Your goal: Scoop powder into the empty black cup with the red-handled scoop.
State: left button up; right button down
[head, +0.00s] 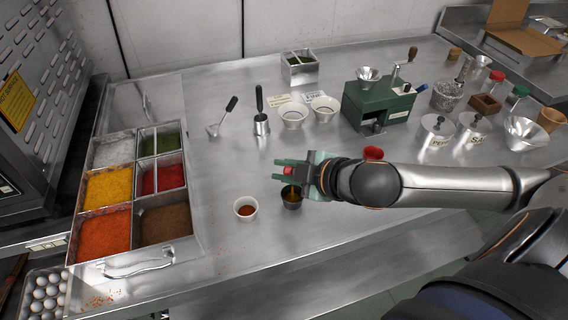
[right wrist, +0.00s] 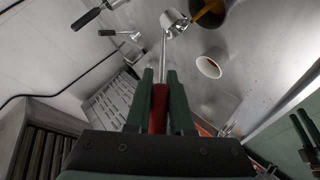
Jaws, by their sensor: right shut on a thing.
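My right gripper (head: 284,168) is shut on the red handle (right wrist: 159,108) of the scoop, above the counter. The scoop's metal bowl (right wrist: 173,22) shows in the right wrist view, tipped beside the black cup (right wrist: 236,14). Orange-yellow powder (right wrist: 208,12) shows between the bowl and the cup; whether it is falling or lying in the cup is hard to tell. In the head view the black cup (head: 292,203) stands just below the gripper, partly hidden, with orange-yellow inside. Dark green fingers, apparently my left gripper (right wrist: 304,130), show at the right wrist view's edge.
A white cup (head: 246,208) with red powder stands left of the black cup. A steel tray (head: 190,220) of several powders is at the left. Black-handled scoops, white bowls, a green grinder (head: 380,107) and lidded pots stand further back.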

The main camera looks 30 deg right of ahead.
jog(key=shift+s+a+f+n+t+h, duration=0.6)
jog(key=shift+s+a+n+t, duration=0.25)
jog(key=shift+t, duration=0.25)
jog(key=shift+d, duration=0.1)
dwell(0.7)
